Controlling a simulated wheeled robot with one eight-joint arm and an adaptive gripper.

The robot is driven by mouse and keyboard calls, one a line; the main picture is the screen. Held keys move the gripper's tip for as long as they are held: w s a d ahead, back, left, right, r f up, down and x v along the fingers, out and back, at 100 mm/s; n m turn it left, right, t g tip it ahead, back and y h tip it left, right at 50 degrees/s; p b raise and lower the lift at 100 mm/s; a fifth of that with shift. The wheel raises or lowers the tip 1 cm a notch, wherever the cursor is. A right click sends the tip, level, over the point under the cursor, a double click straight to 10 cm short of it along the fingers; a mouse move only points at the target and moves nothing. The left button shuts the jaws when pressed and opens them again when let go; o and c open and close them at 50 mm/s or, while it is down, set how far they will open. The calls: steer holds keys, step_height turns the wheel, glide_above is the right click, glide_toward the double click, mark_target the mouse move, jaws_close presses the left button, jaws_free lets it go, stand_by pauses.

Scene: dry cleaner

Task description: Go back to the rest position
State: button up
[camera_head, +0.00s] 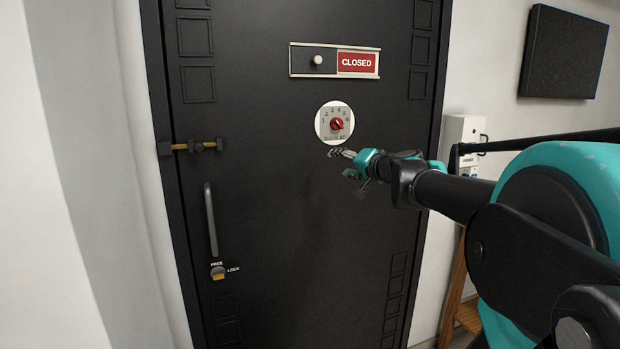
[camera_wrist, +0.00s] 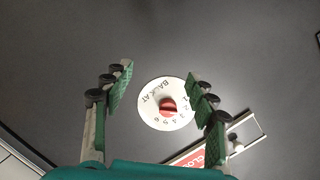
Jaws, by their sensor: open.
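My gripper (camera_head: 340,153) is in front of the black door (camera_head: 290,220), just below a round white dial (camera_head: 325,112) with a red knob (camera_head: 337,125). In the wrist view my gripper (camera_wrist: 160,85) is open, its two green-padded fingers apart with nothing between them that it holds. The dial (camera_wrist: 150,112) with its red knob (camera_wrist: 167,105) shows between and beyond the fingers. The fingers look apart from the knob, though the exact gap is hard to tell.
A sliding sign (camera_head: 357,62) reading CLOSED is above the dial. A bolt (camera_head: 190,146), a vertical handle (camera_head: 210,220) and a FREE/LOCK latch (camera_head: 218,273) are on the door's left side. A white box (camera_head: 464,131) is on the right wall, above a wooden stand (camera_head: 455,290).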

steer(key=s+a+f+n+g, duration=0.2)
steer(key=s+f, duration=0.2)
steer(key=f, duration=0.4)
steer(key=s+a+f+n+g, duration=0.15)
steer(key=s+f, duration=0.25)
steer(key=f, duration=0.5)
steer(key=s+d+f+n+g+h, duration=0.1)
steer(key=s+d+f+g+h, duration=0.2)
steer(key=s+f, duration=0.6)
steer(key=s+d+f+g+h, duration=0.3)
steer(key=s+d+f+h, duration=0.1)
steer(key=s+f, duration=0.6)
step_height(320, 180, down, 4)
steer(key=shift+s+d+r+n+g, duration=0.2)
steer(key=shift+s+d+n+g, duration=0.15)
steer(key=shift+d, duration=0.3)
